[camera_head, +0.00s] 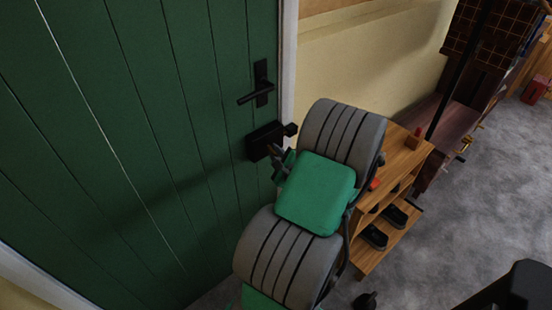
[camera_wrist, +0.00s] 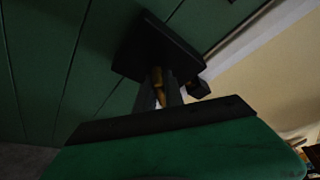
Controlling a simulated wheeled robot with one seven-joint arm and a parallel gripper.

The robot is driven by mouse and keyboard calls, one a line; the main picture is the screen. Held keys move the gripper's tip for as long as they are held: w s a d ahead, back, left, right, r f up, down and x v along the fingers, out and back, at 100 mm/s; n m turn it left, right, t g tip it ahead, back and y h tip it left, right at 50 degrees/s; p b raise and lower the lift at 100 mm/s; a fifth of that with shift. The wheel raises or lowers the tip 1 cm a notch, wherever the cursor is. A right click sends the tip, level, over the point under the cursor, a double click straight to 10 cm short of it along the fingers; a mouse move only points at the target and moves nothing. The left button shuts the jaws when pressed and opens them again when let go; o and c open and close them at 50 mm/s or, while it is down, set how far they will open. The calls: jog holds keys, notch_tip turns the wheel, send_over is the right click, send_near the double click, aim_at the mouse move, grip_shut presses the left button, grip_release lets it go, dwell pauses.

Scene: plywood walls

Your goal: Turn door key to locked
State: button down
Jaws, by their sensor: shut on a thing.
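The green plank door (camera_head: 170,130) fills the left of the head view, with a black lever handle (camera_head: 262,85) on it. Below the handle is a black lock box (camera_head: 265,139), which also shows in the wrist view (camera_wrist: 150,50). My gripper (camera_head: 275,153) is at the lock box. In the wrist view my gripper (camera_wrist: 160,93) is shut on a small brass-coloured key (camera_wrist: 157,88) at the underside of the box. The fingers cover much of the key, and I cannot tell its exact turn angle.
A wooden shoe rack (camera_head: 385,215) with dark shoes stands right of my arm, close to the wall. A dark bench or coat stand (camera_head: 450,125) is farther right. Grey floor (camera_head: 450,230) is open at the lower right.

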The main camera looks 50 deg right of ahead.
jog(key=n+b, duration=0.1)
jog(key=b, duration=0.1)
jog(key=n+h+b, duration=0.1)
jog(key=b, duration=0.2)
jog(key=f+n+t+h+b, duration=0.1)
jog(key=n+b, duration=0.1)
jog(key=b, duration=0.1)
jog(key=shift+a, duration=0.1)
jog(key=n+b, duration=0.2)
jog(key=b, duration=0.1)
jog(key=shift+r+t+h+b, duration=0.15)
jog(key=shift+t+h+b, duration=0.15)
jog(key=shift+t, duration=0.1)
jog(key=shift+r+n, duration=0.15)
jog(key=shift+n, duration=0.15)
jog(key=c, duration=1.4)
grip_release()
jog(key=shift+c, duration=0.2)
jog(key=v, duration=0.7)
jog(key=shift+s+a, duration=0.25)
jog(key=shift+s, duration=0.05)
